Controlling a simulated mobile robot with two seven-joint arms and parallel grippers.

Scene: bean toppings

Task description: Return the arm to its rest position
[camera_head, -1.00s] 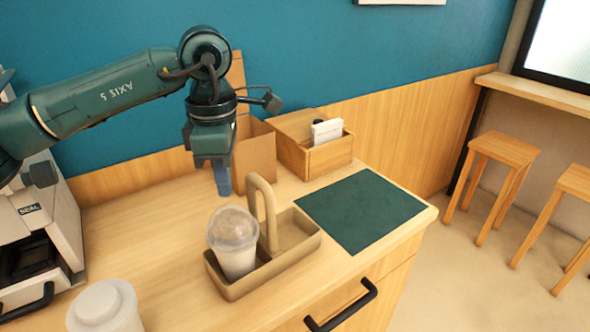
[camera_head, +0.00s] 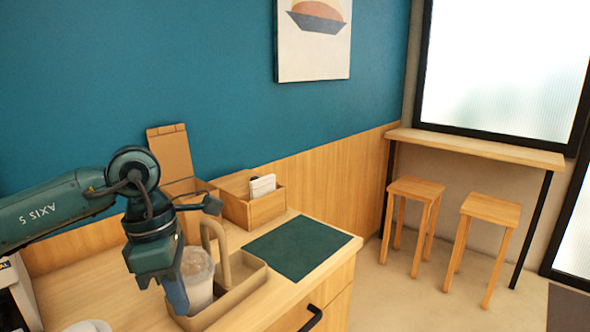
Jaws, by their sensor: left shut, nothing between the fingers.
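My left arm comes in from the left, dark green with dark joints. Its gripper (camera_head: 176,298) points down and is shut and empty, with bluish fingers. In the picture it overlaps the left side of a clear domed cup (camera_head: 199,284). I cannot tell whether they touch. The cup stands upright in a tan carrier (camera_head: 246,287) with an upright loop handle. My right gripper is not in view.
A green mat (camera_head: 297,246) lies on the counter right of the carrier. A wooden box (camera_head: 266,208) with white cards and an upright brown clipboard-like panel (camera_head: 170,152) stand behind. A white lid (camera_head: 88,326) shows at the bottom left. Two stools (camera_head: 415,190) stand right on open floor.

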